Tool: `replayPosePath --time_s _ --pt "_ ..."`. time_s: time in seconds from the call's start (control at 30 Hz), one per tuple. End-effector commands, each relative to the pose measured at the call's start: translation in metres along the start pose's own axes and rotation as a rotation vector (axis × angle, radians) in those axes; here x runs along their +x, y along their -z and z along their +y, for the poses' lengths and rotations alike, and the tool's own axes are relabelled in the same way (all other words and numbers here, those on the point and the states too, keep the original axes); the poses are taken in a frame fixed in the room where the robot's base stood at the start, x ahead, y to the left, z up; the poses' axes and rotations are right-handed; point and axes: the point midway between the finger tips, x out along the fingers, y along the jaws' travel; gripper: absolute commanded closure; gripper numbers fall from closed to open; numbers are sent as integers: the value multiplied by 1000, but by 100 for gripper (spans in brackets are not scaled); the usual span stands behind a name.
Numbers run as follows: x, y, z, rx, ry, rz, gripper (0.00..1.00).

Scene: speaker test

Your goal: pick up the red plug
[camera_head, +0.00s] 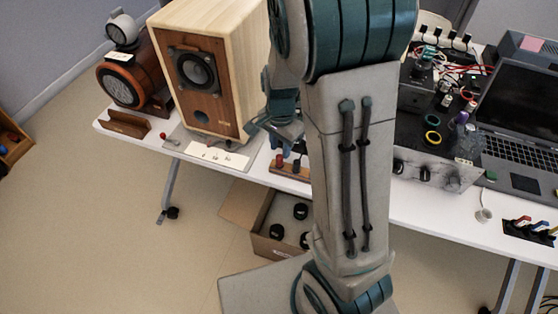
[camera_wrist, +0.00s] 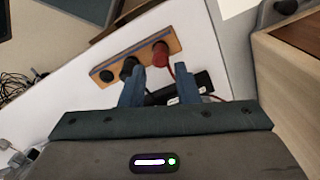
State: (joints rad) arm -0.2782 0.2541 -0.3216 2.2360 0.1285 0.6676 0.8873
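The red plug (camera_wrist: 160,54) stands in a wooden strip (camera_wrist: 117,68) on the white table, at the strip's right end in the wrist view. In the head view the red plug (camera_head: 279,160) shows on the same strip (camera_head: 288,170), close to my arm. A black plug (camera_wrist: 127,65) stands beside it, near my left finger's tip. My gripper (camera_wrist: 157,72) is open and empty, its fingers pointing at the strip. The red plug appears just beyond and between the fingertips; I cannot tell the remaining height. In the head view my gripper (camera_head: 276,132) is partly hidden by my arm.
A large wooden speaker (camera_head: 205,75) stands left of my gripper, with a brown round speaker (camera_head: 125,80) beyond it. Black equipment (camera_head: 440,150) and a laptop (camera_head: 520,120) stand to the right. An open box (camera_head: 280,242) sits below the table.

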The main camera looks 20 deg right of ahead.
Motion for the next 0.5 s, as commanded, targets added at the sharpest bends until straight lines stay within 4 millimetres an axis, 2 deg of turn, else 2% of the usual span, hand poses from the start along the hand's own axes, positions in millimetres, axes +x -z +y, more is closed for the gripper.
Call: replayPosePath --time_s 0.3,0.5 --pt "44 0 0 0 -3 -1 71" --pt "49 0 0 0 0 0 71"
